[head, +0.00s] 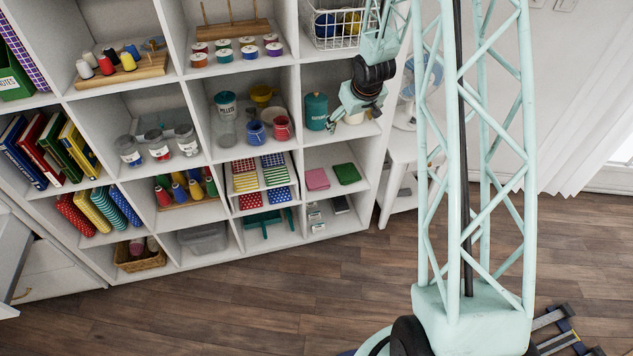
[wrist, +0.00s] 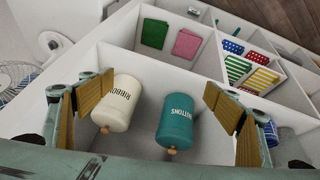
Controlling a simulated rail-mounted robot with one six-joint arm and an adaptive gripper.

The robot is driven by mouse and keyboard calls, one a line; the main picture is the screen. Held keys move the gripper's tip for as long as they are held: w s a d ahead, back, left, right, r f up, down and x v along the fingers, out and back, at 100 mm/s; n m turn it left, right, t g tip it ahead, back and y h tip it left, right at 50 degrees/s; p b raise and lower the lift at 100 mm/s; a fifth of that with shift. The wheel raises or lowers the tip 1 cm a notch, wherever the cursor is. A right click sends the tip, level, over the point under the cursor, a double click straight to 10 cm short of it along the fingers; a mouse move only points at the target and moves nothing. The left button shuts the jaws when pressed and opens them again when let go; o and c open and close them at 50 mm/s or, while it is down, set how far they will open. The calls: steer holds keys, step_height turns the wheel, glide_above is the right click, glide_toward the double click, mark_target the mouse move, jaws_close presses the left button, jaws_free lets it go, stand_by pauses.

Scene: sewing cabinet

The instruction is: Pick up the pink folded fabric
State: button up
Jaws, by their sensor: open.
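The pink folded fabric (head: 316,179) lies flat in a cubby of the white shelf, to the left of a green folded fabric (head: 346,173). In the wrist view the pink fabric (wrist: 187,44) shows in the compartment beyond the canisters, with the green one (wrist: 154,34) to its left. My gripper (head: 333,123) is at the cubby above, by the teal canister (head: 316,109). In the wrist view my gripper (wrist: 155,112) is open and its wooden-looking finger pads stand wide apart. It is empty and apart from the pink fabric.
A cream canister (wrist: 118,103) and the teal canister (wrist: 175,122) stand in the cubby between my fingers' view and the fabrics. A shelf board (head: 340,135) separates the two cubbies. A fan (head: 421,75) stands to the right. The floor (head: 230,290) in front is largely clear.

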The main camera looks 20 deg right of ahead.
steer(key=w+d+f+b, duration=0.1)
steer(key=d+f, duration=0.1)
steer(key=f, duration=0.8)
steer(key=w+d+f+b, duration=0.1)
steer(key=d+f, duration=0.2)
steer(key=f, duration=0.7)
steer(key=w+a+f+n+t+y, duration=0.1)
steer(key=w+a+f, duration=0.1)
steer(key=a+f, duration=0.2)
steer(key=w+a+f+n+t+y, duration=0.1)
steer(key=w+a+f+t+y, duration=0.1)
steer(key=f, duration=0.9)
steer(key=shift+w+a+n+y+p, duration=0.3)
steer(key=shift+w+a+p, duration=0.15)
steer(key=shift+a, duration=0.5)
steer(key=b, duration=0.2)
glide_toward(317, 180)
steer(key=shift+x, duration=1.9)
steer(key=shift+d, duration=0.15)
steer(key=shift+b+x, duration=0.65)
steer(key=shift+x, duration=1.95)
steer(key=shift+c, duration=0.5)
steer(key=c, duration=0.4)
